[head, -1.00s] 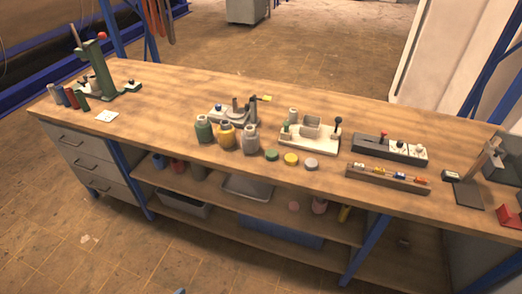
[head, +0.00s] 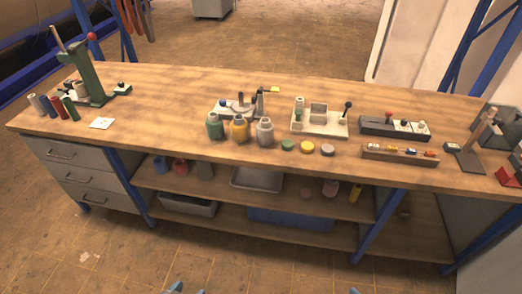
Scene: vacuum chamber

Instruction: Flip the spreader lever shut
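No part is labelled as the spreader, so I cannot tell for sure which lever is meant. A grey device with a round plate (head: 238,107) stands at mid-bench, with a yellow-tipped lever (head: 274,89) sticking out to the right. Right of it, a pale fixture (head: 320,125) carries an upright lever with a black knob (head: 348,105). Small blue-grey pieces, seemingly mine, show at the bottom edge, left of centre and right of centre. They are too cropped to show fingers or opening, and are well short of the bench.
Green, yellow and grey jars (head: 239,129) and several lids (head: 307,147) stand in front of the devices. A dark switch box (head: 378,127) and a wooden rack (head: 399,156) lie to the right. A green press (head: 88,77) is far left.

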